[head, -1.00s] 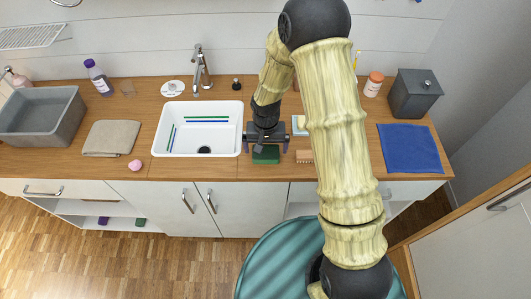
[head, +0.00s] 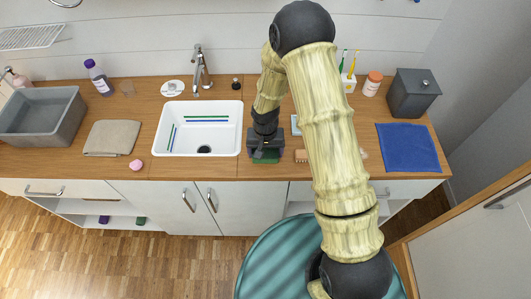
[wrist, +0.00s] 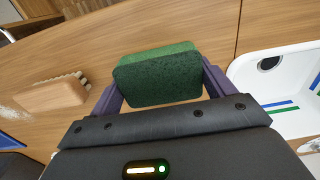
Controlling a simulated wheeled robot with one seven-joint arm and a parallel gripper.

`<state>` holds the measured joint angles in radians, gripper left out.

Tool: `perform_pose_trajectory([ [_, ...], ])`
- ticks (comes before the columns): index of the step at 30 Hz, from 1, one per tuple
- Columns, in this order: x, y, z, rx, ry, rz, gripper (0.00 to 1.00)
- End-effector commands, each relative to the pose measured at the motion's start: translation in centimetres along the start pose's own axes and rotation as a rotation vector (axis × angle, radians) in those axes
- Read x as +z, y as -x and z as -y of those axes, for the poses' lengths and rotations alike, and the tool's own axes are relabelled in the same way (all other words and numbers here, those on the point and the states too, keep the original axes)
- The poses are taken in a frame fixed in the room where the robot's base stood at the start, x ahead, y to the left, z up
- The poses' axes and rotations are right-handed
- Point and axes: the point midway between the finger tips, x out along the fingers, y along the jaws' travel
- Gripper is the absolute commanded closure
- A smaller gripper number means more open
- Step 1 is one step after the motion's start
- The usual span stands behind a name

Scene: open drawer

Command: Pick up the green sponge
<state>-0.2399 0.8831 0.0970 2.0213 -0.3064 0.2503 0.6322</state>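The green sponge (wrist: 158,75) lies between my gripper's two purple fingers in the wrist view. Both fingers press against its short ends, so my gripper (wrist: 160,85) is shut on it. In the head view my gripper (head: 266,155) points down over the counter's front, right of the sink. Only a strip of the green sponge (head: 265,161) shows beneath it. I cannot tell whether the sponge is clear of the counter.
A wooden brush (head: 301,156) lies right of my gripper; the brush (wrist: 52,97) is also in the wrist view. The sink (head: 176,138) is to the left. A blue cloth (head: 408,147) and a grey canister (head: 413,94) are at right.

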Motion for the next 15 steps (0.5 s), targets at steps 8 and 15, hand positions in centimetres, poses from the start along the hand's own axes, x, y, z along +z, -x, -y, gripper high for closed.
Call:
perform_pose_trajectory([
  [8,-0.03,0.01,-0.05,0.000,-0.002,0.000,0.40],
  [15,-0.05,0.24,-0.05,0.000,-0.002,-0.001,0.40],
])
